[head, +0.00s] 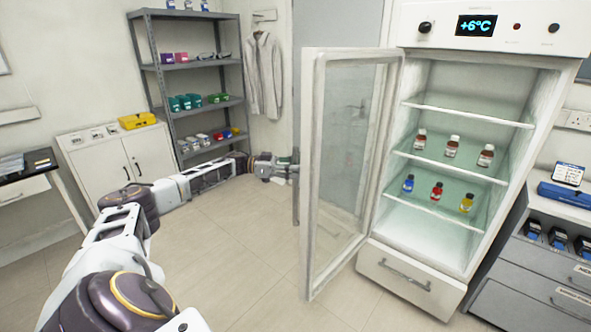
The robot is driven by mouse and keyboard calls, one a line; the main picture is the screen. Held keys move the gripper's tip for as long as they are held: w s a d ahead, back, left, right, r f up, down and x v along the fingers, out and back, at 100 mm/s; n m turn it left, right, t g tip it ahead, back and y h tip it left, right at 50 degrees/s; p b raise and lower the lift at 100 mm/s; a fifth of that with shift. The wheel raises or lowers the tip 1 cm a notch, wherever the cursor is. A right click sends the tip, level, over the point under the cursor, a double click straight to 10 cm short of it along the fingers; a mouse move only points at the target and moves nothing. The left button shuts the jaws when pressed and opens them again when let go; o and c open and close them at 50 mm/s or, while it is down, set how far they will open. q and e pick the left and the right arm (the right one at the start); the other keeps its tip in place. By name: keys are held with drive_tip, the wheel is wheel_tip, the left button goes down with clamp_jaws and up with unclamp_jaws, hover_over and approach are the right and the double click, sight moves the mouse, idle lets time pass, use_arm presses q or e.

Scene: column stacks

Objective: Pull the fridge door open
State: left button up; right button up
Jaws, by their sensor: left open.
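The white fridge (430,278) stands at the right, its display reading +6°C. Its glass door (311,190) is swung wide open on the left side of the cabinet, so the shelves inside show. A dark vertical handle (296,205) runs along the door's outer side. My left arm reaches in from the left, and my left gripper (285,170) is open beside the upper part of the handle. The fingers are small here, and I cannot tell whether they touch the handle. My right gripper is not in view.
Brown bottles (453,147) and coloured bottles (437,191) stand on the fridge shelves. A grey rack (196,65) and a low white cabinet (107,158) stand along the back left. A drawer unit (545,265) is at the right. The floor (235,250) before the door is clear.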

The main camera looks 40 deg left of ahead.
use_arm(q)
drive_tip(key=v, duration=1.2)
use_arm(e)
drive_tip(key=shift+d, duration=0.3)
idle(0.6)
